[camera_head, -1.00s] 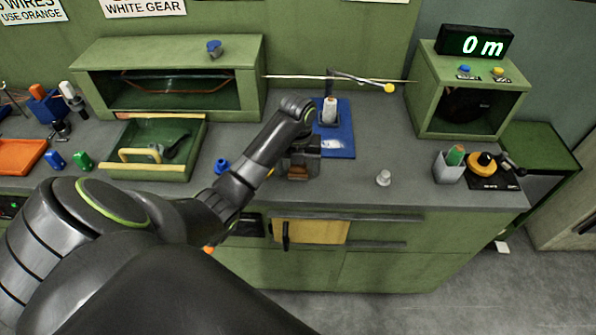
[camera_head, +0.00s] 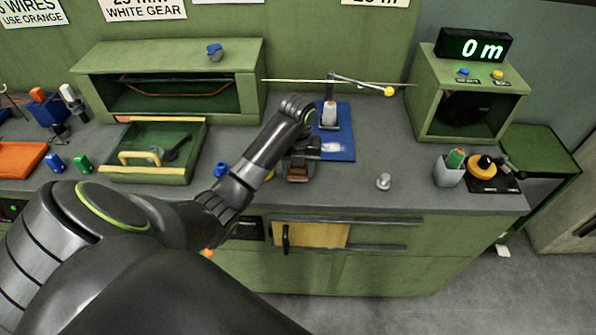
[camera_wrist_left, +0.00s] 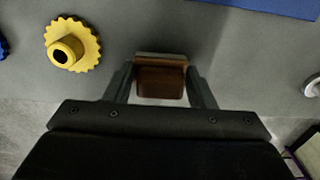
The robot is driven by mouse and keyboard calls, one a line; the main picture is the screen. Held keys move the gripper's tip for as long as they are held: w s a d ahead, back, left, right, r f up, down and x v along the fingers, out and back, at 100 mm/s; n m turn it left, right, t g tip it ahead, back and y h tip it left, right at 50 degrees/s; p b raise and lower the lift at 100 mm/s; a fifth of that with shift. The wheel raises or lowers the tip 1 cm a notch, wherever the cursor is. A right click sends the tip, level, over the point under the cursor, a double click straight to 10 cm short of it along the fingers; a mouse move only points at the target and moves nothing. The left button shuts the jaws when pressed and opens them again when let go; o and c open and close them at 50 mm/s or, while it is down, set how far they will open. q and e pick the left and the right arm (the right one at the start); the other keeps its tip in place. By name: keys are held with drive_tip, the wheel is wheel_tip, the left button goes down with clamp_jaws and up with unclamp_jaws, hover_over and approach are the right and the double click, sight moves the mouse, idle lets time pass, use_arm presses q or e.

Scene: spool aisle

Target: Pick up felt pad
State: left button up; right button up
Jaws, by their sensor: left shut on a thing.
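The felt pad (camera_wrist_left: 162,80) shows in the left wrist view as a small brown block with a pale grey far edge. It sits between the two fingers of my left gripper (camera_wrist_left: 160,82), which is shut on it. In the head view the pad (camera_head: 297,174) shows as a brown patch below my left gripper (camera_head: 299,165), near the bench's front edge. The gripper hides part of it there. I cannot tell whether the pad touches the bench. My right gripper is not in view.
A yellow gear (camera_wrist_left: 72,45) lies left of the pad. A blue board (camera_head: 340,153) with a white spool (camera_head: 329,116) is behind the gripper. A small pale knob (camera_head: 384,181) stands to the right. A green tray (camera_head: 147,174) is left. Bare bench lies between board and knob.

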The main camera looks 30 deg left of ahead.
use_arm(q)
drive_tip(key=shift+r, duration=0.85)
wheel_tip(320, 180, up, 6)
drive_tip(key=p, duration=0.4)
drive_tip(key=shift+f+p, duration=0.15)
drive_tip(key=shift+p, duration=0.15)
drive_tip(key=shift+r+p, duration=0.85)
drive_tip(key=shift+p, duration=0.05)
drive_tip(key=o, duration=0.4)
drive_tip(key=c, duration=0.3)
